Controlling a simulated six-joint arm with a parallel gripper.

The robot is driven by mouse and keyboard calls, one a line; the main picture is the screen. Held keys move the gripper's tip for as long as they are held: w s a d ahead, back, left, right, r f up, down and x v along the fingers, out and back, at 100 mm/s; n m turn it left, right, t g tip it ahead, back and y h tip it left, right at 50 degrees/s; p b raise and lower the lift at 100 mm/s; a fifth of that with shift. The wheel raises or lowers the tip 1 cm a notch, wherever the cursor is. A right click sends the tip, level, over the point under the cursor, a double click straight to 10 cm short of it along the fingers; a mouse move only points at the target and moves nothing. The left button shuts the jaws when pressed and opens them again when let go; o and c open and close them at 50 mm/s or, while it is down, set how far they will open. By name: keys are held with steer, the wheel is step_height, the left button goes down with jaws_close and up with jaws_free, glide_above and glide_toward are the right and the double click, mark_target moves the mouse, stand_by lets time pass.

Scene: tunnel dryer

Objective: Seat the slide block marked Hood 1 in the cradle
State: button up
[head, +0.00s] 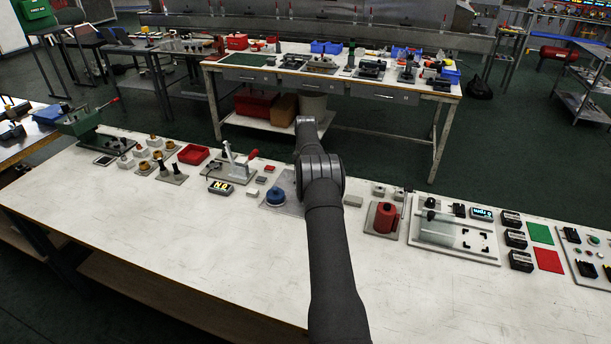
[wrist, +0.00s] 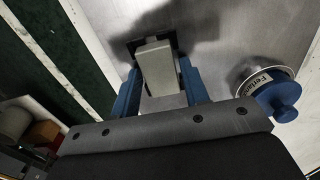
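In the wrist view my gripper (wrist: 160,75) has two blue fingers, one on each side of a pale grey block (wrist: 155,65). They look closed against its sides. No marking can be read on the block, so I cannot confirm it is Hood 1. Its far end lies over a black-edged recess (wrist: 122,48) in a grey metal plate (wrist: 225,30), apparently the cradle. I cannot tell whether the block is down in it or just above. In the head view my arm hides the gripper, block and recess; the plate (head: 270,207) shows at its left.
A blue knob with a lettered collar stands on the plate right of my gripper in the wrist view (wrist: 285,95); it also shows in the head view (head: 276,197). A lever clamp (head: 232,165) stands left, a red cylinder (head: 384,216) right. The bench front (head: 190,245) is clear.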

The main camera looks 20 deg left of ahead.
steer(key=shift+o, duration=0.8)
step_height(320, 180, up, 12)
steer(key=shift+r, duration=0.2)
step_height(320, 180, down, 12)
steer(key=shift+f, duration=0.1)
step_height(320, 180, up, 2)
steer(key=shift+r, duration=0.9)
